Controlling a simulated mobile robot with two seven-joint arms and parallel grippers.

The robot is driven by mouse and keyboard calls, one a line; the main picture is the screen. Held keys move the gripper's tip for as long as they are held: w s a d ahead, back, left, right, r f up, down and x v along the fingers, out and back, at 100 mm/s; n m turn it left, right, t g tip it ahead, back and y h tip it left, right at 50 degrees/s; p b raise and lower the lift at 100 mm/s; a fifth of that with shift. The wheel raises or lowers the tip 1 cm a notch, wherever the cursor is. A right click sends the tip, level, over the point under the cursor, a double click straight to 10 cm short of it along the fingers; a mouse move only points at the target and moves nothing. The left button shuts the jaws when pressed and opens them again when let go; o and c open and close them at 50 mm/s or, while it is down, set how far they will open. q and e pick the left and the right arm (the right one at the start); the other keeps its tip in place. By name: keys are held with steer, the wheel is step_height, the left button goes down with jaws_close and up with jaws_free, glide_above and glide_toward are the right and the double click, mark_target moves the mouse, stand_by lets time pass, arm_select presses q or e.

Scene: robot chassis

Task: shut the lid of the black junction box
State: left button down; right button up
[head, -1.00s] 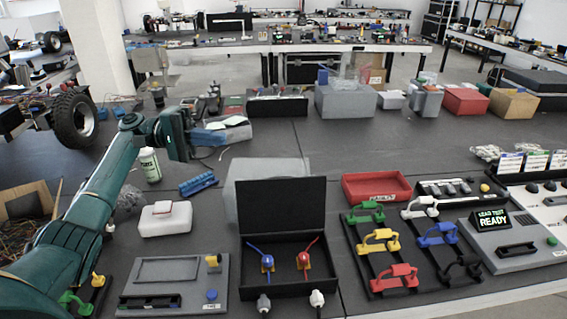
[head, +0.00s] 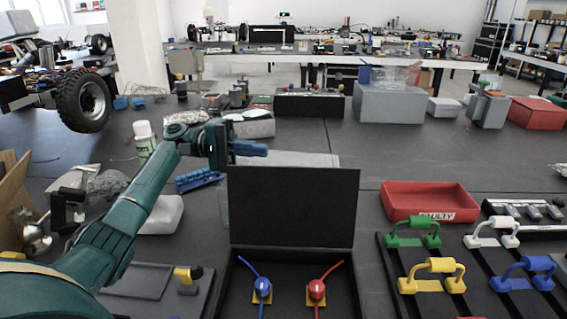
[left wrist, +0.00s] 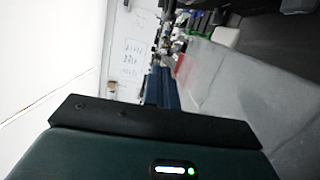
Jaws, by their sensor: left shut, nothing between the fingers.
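The black junction box (head: 240,292) is open at the lower middle of the head view. Its lid (head: 293,208) stands upright at the back of the box. Inside are a blue lead (head: 262,290) and a red lead (head: 317,290) on yellow bases. My left gripper (head: 262,150) is shut and empty, just above the lid's upper left corner in the picture. A gap shows between it and the lid's top edge; how far behind the lid it is I cannot tell. Its blue fingers (left wrist: 162,88) also show in the left wrist view. My right gripper is not in view.
A red tray marked FAULTY (head: 385,213) is right of the lid, with coloured handled connectors (head: 432,275) in front of it. A blue rack (head: 197,180) and a white bottle (head: 145,140) are near my left arm.

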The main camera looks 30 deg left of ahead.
arm_select(q)
steer(key=x, duration=0.6)
steer(key=shift+s+d+p, duration=0.45)
steer(key=shift+s+d, duration=0.3)
steer(key=shift+s, duration=0.4)
steer(key=shift+s+d, duration=0.25)
steer(key=shift+s, duration=0.2)
steer(key=shift+s+d, duration=0.1)
steer(key=shift+s, duration=0.05)
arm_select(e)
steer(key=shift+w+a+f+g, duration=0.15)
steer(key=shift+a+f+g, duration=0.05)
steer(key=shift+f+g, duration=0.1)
arm_select(q)
steer(key=shift+r, duration=0.1)
